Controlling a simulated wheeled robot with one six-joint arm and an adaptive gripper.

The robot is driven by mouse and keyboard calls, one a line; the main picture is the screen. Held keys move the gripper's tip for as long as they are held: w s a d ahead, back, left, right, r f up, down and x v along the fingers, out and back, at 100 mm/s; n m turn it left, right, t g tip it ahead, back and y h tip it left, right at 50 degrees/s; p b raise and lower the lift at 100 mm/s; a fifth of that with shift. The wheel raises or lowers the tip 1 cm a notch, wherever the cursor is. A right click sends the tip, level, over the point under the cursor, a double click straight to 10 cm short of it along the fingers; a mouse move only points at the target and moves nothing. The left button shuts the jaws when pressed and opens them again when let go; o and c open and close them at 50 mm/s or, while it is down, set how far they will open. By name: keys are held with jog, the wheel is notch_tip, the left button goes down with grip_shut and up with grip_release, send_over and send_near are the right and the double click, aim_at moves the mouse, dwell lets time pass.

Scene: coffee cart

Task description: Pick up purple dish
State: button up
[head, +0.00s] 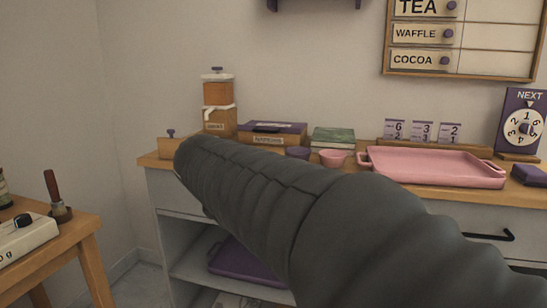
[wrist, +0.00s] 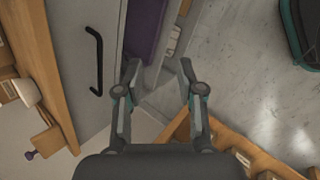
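A small purple dish (head: 298,153) sits on the wooden counter in the head view, just left of a pink dish (head: 333,157). Its lower part is partly hidden by my arm. My gripper (wrist: 159,68) shows in the wrist view with its two fingers apart and nothing between them. It points down past the front of the cabinet towards the floor. My arm hides the gripper in the head view. The purple dish is not identifiable in the wrist view.
A pink tray (head: 440,168), a box (head: 272,133), a green book (head: 332,137) and stacked jars (head: 218,100) stand on the counter (head: 160,161). A purple tray (head: 238,262) lies on the shelf below. A black handle (wrist: 96,60) juts from the cabinet. A side table (head: 75,232) stands left.

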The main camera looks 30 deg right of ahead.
aim_at(292, 149)
jog(key=w+d+r+n+h, duration=0.2)
jog(key=w+d+r+n, duration=0.2)
jog(key=w, duration=0.1)
jog(key=w+d+r+n+g+h, duration=0.1)
jog(key=w+d+r+n+h, duration=0.2)
jog(key=w, duration=0.3)
jog(key=w+d+r+n+h, duration=0.2)
jog(key=w+d+r+n, duration=0.2)
jog(key=w+d+r, duration=0.1)
jog(key=shift+w+r+n+g+h+p, duration=0.2)
jog(key=shift+w+n+g+h+p, duration=0.15)
jog(key=shift+w, duration=0.25)
jog(key=shift+w+d, duration=0.1)
jog(key=shift+d, duration=0.25)
jog(key=x, duration=1.3)
jog(key=shift+f+b, duration=0.25)
jog(key=shift+b, duration=0.05)
grip_shut()
